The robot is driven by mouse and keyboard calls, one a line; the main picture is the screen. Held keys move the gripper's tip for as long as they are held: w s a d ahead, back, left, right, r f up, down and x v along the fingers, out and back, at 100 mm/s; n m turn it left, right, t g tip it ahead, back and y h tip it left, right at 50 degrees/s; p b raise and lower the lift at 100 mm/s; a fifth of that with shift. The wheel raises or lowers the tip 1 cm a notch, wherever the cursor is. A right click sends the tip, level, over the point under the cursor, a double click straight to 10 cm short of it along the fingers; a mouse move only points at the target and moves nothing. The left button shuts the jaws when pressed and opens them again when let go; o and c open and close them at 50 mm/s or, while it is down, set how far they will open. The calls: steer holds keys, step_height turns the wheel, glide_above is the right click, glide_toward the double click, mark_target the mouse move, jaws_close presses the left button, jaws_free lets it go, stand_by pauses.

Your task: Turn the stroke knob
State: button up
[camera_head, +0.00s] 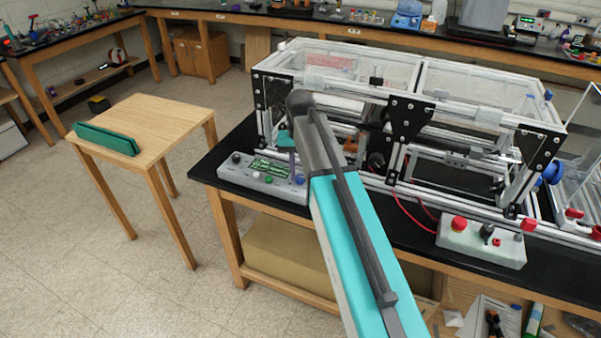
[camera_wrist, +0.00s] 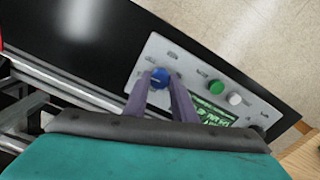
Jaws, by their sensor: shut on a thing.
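A blue round knob (camera_wrist: 159,78) stands on a pale control box (camera_wrist: 190,62). My gripper (camera_wrist: 158,88) has its two purple fingers on either side of this knob and is shut on it. The label beside the knob is too small to read. In the head view the control box (camera_head: 235,174) lies at the left front of the black bench. My arm's end and a purple finger come down at the box's right end, and the arm hides part of the bench behind it.
The same box has a green button (camera_wrist: 216,87), a white button (camera_wrist: 235,99), a black knob (camera_wrist: 258,130) and a green display (camera_wrist: 210,113). The extrusion frame (camera_head: 410,117) stands close behind. A second control box (camera_head: 480,243) with a red button lies right of my arm.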

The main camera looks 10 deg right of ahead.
mark_target(300, 177)
steer(key=n, duration=0.4)
steer(key=shift+n, duration=0.3)
stand_by(0.4)
steer(key=o, duration=1)
steer(key=shift+o, duration=0.2)
steer(key=shift+r, duration=0.15)
step_height(300, 177, up, 14)
steer(key=p, duration=0.8)
steer(key=shift+f, duration=0.25)
steer(key=shift+s+f, duration=0.1)
